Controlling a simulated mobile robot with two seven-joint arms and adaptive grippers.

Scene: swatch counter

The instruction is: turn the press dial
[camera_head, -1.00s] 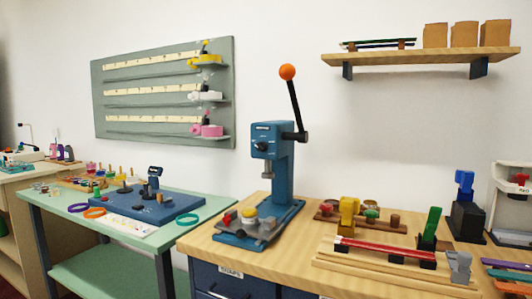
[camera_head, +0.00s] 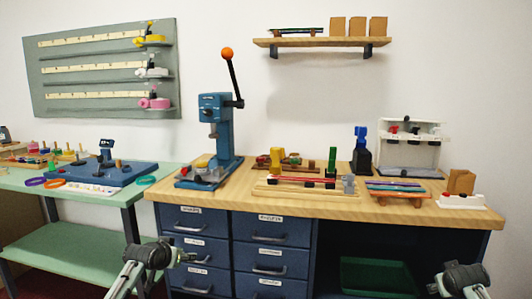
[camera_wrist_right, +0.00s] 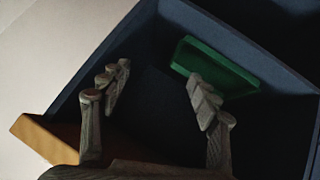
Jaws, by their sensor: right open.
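The blue press (camera_head: 226,140) stands upright at the left end of the wooden counter, with a raised black lever topped by an orange ball (camera_head: 227,53). Its dial (camera_head: 207,114) is a small dark knob on the front of the head, too small here to read its setting. My left gripper (camera_head: 190,257) is low in front of the drawers, well below and apart from the press; its jaws are too small to judge. In the right wrist view, my right gripper (camera_wrist_right: 160,85) has its fingers spread and empty, before a dark space under the counter.
The wooden counter (camera_head: 420,212) also holds a yellow clamp (camera_head: 276,158), a white rack (camera_head: 411,147) and coloured strips. Drawers (camera_head: 195,220) and an open bay with a green bin (camera_head: 378,277) are below. A green table (camera_head: 60,252) stands left.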

